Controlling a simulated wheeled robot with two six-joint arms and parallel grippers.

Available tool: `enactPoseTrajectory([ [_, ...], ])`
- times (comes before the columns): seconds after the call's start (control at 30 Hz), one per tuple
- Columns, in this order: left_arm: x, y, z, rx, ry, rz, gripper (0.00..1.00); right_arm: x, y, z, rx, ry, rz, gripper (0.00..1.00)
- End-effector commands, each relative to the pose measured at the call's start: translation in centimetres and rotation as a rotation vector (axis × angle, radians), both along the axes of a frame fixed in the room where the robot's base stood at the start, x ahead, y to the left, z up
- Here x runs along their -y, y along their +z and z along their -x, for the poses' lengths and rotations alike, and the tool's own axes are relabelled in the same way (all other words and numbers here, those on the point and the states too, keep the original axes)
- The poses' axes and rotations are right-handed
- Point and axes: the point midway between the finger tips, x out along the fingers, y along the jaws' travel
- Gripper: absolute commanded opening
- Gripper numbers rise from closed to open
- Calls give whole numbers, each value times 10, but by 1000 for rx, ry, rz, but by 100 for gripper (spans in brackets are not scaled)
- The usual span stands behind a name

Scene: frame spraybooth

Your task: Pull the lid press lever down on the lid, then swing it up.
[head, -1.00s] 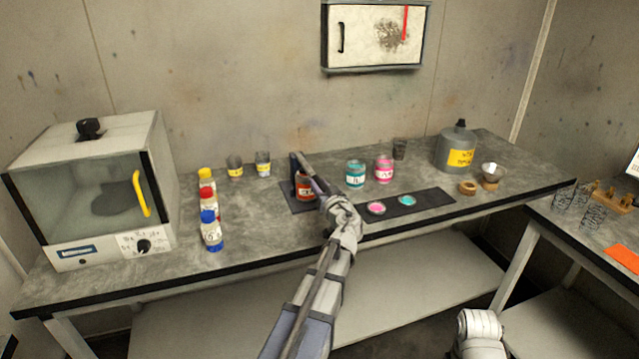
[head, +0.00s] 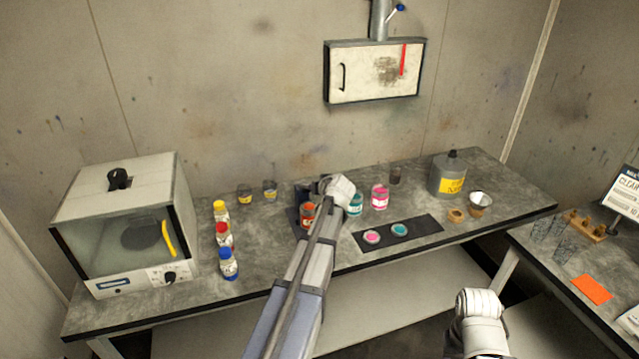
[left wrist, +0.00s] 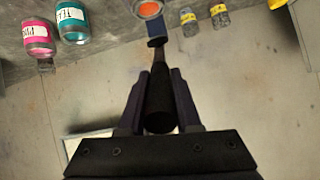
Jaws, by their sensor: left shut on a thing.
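The lid press has a dark blue post (left wrist: 155,27) and a black lever handle (left wrist: 160,98), both clear in the left wrist view. My left gripper (left wrist: 155,85) is shut on the handle, with one finger on each side. In the head view my left gripper (head: 330,186) and arm cover most of the press and its lever. An orange jar (head: 307,214) stands at the press, and its orange round top (left wrist: 149,9) shows beside the post. I cannot tell whether the lever touches it. My right gripper is not in view; only part of my right arm shows.
A teal jar (head: 355,205) and a pink jar (head: 380,197) stand close right of the press. A dark mat (head: 432,224) with pink and teal lids lies in front of them. Several bottles and a small oven (head: 125,225) stand left. The bench front is mostly clear.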

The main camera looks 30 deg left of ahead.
Motion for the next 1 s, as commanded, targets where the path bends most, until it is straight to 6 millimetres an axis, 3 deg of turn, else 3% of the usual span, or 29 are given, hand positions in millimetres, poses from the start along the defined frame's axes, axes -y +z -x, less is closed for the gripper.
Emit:
enactPoseTrajectory([
  [0.03, -7, 19, -6, -19, 4, 19, 0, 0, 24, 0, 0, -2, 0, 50],
  [0.5, -46, 69, -40, -209, 3, 242, 0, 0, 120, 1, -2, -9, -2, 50],
  [0.8, -77, 91, -67, -337, 2, 393, 0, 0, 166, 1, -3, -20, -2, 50],
  [1.0, -92, 98, -79, -410, 2, 479, 0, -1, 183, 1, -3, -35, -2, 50],
])
